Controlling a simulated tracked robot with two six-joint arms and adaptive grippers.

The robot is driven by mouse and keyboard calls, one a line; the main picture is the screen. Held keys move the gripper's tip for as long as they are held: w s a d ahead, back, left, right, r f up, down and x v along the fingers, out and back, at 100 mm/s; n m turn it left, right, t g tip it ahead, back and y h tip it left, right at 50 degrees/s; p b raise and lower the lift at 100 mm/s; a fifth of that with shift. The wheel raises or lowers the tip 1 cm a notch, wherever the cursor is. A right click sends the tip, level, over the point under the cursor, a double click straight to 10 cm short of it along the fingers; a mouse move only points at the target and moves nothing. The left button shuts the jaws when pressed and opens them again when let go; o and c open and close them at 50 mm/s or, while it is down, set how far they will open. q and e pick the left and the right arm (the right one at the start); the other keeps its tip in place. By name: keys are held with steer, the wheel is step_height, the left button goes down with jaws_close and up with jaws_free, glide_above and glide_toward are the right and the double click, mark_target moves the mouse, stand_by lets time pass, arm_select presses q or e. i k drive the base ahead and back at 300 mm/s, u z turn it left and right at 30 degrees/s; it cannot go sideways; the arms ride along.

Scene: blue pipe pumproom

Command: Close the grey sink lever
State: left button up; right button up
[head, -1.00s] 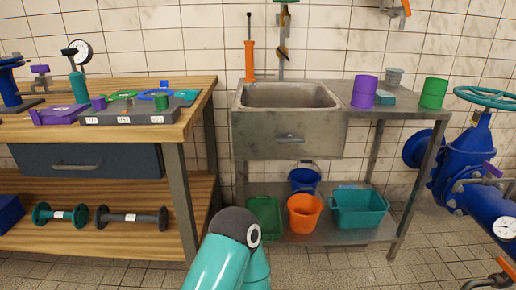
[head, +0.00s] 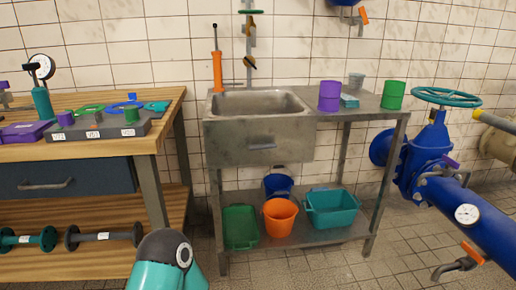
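The grey metal sink (head: 258,102) stands against the tiled wall. A pipe with a small dark lever (head: 250,63) rises behind its basin; the lever looks tilted, with a yellow-orange part at one end. A green handle (head: 250,12) sits higher on this pipe. A grey bar handle (head: 262,147) is on the sink's front. I cannot tell for certain which of these is the grey sink lever, nor its open or closed position. Neither of my grippers shows; only a teal and dark grey link of my arm is at the bottom left.
A wooden workbench (head: 160,134) is on the left, with a gauge and parts. A purple can (head: 330,96) and green can (head: 393,95) stand right of the basin. Buckets and tubs fill the lower shelf. A blue pipe valve (head: 425,152) is at right. Floor shows in front.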

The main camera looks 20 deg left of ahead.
mark_target(262, 146)
steer(key=z, duration=0.1)
steer(key=i, duration=1)
steer(key=u, duration=0.1)
